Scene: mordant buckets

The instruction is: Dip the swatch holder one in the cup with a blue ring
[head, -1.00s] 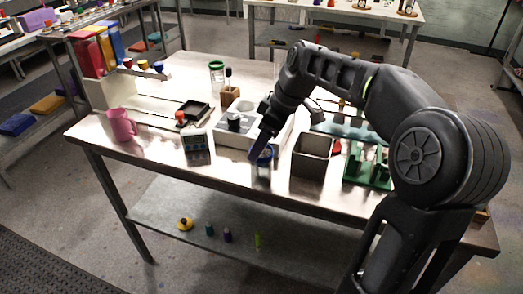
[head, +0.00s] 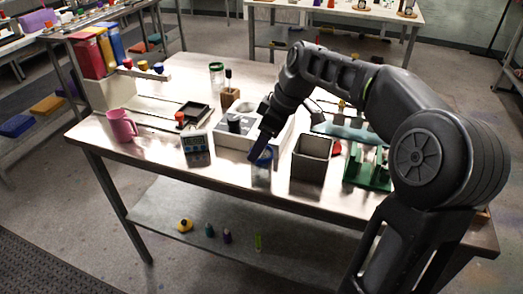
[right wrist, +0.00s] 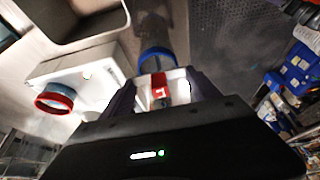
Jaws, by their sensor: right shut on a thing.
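The cup with a blue ring (head: 262,173) is a clear glass cup near the front edge of the table, and it also shows in the right wrist view (right wrist: 157,58). My right gripper (head: 258,150) points down at its rim. In the right wrist view my right gripper (right wrist: 163,92) is shut on a white piece with a red mark, which I take for swatch holder one (right wrist: 162,84). The holder's body is lined up with the ring. How far its lower end reaches into the cup is hidden. My left gripper is not in view.
A dark square bin (head: 312,160) stands close to the right of the cup. A timer (head: 196,146), a pink mug (head: 121,126) and a green rack (head: 368,172) stand nearby. Bare tabletop lies left of the cup.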

